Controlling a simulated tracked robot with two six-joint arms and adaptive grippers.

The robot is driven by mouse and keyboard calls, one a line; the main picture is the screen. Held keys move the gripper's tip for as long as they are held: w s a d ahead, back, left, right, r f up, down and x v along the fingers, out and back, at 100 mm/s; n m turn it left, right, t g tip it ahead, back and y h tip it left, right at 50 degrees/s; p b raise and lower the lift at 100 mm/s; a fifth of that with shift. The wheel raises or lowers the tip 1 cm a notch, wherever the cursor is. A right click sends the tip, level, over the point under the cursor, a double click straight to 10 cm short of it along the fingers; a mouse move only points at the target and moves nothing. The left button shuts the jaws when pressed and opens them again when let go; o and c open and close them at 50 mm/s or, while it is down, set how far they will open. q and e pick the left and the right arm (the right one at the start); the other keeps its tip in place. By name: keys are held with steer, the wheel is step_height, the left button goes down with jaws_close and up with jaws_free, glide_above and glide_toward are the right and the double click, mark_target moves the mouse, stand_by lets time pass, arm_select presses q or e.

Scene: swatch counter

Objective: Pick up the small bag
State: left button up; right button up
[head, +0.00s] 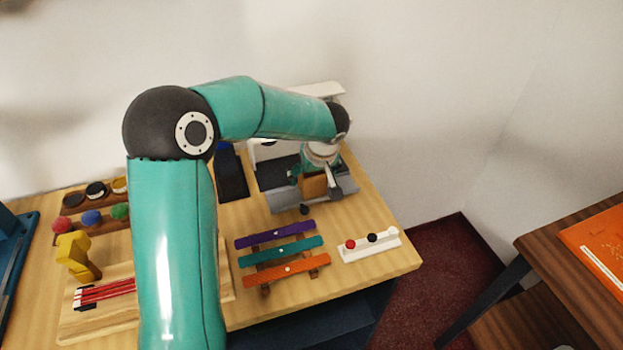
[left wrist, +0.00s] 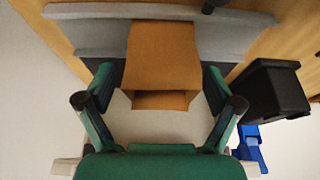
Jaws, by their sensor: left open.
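The small bag, a plain brown-orange packet (left wrist: 162,55), is between the two fingers of my left gripper (left wrist: 160,88) in the left wrist view. The fingers are spread, one on each side of it, with pale gaps showing beside its lower part. In the head view the bag (head: 315,187) is a small brown patch by the grey stand (head: 284,201), partly hidden by my left gripper (head: 318,178). My left arm reaches over the table to it. My right gripper does not show.
A dark box (head: 232,175) stands left of the bag and shows close on the right in the left wrist view (left wrist: 275,90). Purple, teal and orange bars (head: 283,251) and a white peg rack (head: 369,247) lie in front. A yellow figure (head: 76,252) is at left.

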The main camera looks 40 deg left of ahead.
arm_select(q)
steer(key=shift+a+f, duration=0.1)
steer(key=shift+f, duration=0.15)
steer(key=shift+w, duration=0.1)
steer(key=c, duration=1)
step_height(320, 180, up, 20)
steer(key=shift+r+p, duration=0.1)
steer(key=shift+p, duration=0.25)
